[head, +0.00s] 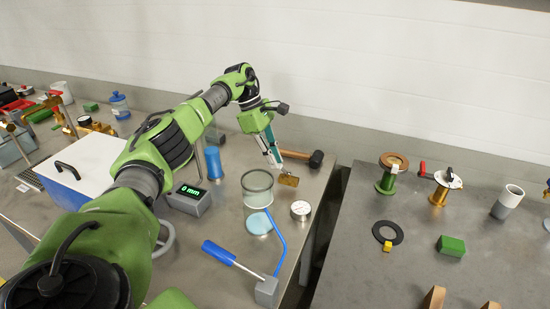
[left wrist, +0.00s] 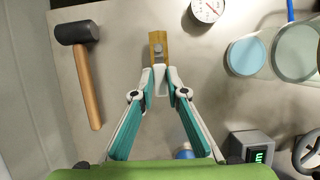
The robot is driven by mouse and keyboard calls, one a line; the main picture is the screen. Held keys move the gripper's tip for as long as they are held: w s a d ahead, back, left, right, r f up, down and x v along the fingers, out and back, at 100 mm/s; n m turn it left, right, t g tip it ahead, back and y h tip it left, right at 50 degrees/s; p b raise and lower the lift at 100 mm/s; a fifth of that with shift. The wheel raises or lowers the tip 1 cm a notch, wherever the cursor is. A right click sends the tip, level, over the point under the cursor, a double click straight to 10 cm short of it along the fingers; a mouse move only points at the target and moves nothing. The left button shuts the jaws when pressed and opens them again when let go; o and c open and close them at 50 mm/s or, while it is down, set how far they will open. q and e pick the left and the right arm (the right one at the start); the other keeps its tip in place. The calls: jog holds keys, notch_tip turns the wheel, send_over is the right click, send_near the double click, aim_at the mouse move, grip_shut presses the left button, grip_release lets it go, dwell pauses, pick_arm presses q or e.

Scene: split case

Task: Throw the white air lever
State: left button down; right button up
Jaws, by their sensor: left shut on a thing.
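The air valve has a brass-coloured body (head: 289,180) lying on the left bench near its right edge. In the left wrist view the body (left wrist: 158,42) has a grey knob, and a narrow white lever (left wrist: 161,82) extends from it toward me. My left gripper (head: 273,160) reaches down from above. Its pale tips (left wrist: 163,76) are shut on the white lever, one on each side. My right gripper is not in view.
A black-headed mallet (head: 314,159) lies just behind the valve. A gauge (head: 300,209), a glass cylinder (head: 257,190) and a blue disc (head: 258,223) stand nearby. A gap separates this bench from the right bench (head: 350,260). A 0 mm display (head: 190,194) stands left.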

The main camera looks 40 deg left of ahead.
pick_arm(q)
jog(key=shift+r, duration=0.1)
jog(key=c, duration=2)
grip_release()
jog(key=v, duration=1.2)
